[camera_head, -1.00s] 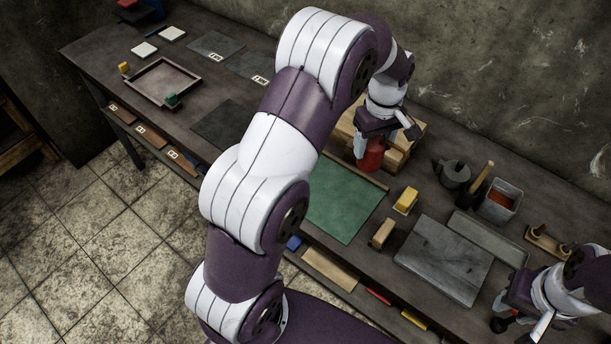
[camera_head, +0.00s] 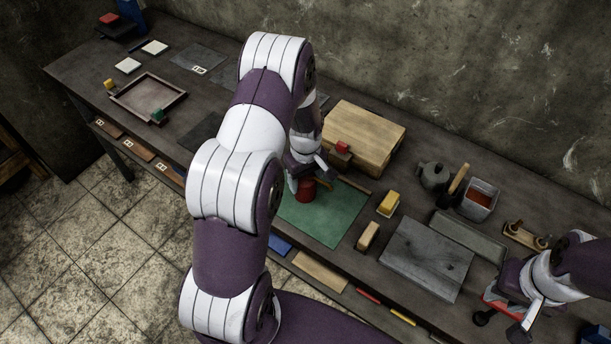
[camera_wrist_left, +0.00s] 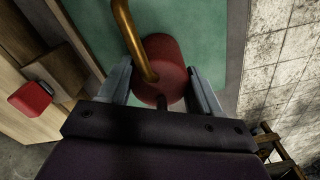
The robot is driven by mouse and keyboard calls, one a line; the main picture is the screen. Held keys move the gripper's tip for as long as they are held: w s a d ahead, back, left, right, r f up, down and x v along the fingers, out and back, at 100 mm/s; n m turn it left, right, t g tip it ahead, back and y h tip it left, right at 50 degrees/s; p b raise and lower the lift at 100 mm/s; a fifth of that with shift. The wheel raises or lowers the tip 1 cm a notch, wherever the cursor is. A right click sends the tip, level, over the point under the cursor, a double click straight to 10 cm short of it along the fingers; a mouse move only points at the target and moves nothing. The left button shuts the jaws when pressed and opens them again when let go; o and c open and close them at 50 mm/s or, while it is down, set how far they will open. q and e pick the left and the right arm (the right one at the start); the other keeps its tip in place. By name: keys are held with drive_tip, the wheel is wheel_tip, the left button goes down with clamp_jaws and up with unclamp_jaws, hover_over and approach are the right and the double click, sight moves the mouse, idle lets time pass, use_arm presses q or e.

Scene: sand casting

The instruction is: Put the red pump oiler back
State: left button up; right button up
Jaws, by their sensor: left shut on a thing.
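The red pump oiler (camera_head: 304,190) has a round red body and a curved brass spout, which shows in the left wrist view (camera_wrist_left: 128,38). My left gripper (camera_head: 307,172) is shut on it, with one finger on each side of the body in the left wrist view (camera_wrist_left: 163,92). The oiler is over the back left part of the green mat (camera_head: 328,218); I cannot tell whether its base touches the mat. My right gripper (camera_head: 502,318) is at the bottom right, by the bench's front edge, and its jaw opening is unclear.
A wooden box (camera_head: 368,130) stands behind the mat, with a small red-topped block (camera_head: 342,148) at its front left. Yellow (camera_head: 388,203) and tan (camera_head: 368,236) blocks are right of the mat. A grey slab (camera_head: 430,258), a dark can (camera_head: 433,175) and a metal bin (camera_head: 481,190) lie further right.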

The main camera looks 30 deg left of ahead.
use_arm(q)
drive_tip(key=shift+f, duration=0.15)
drive_tip(key=o, duration=1.5)
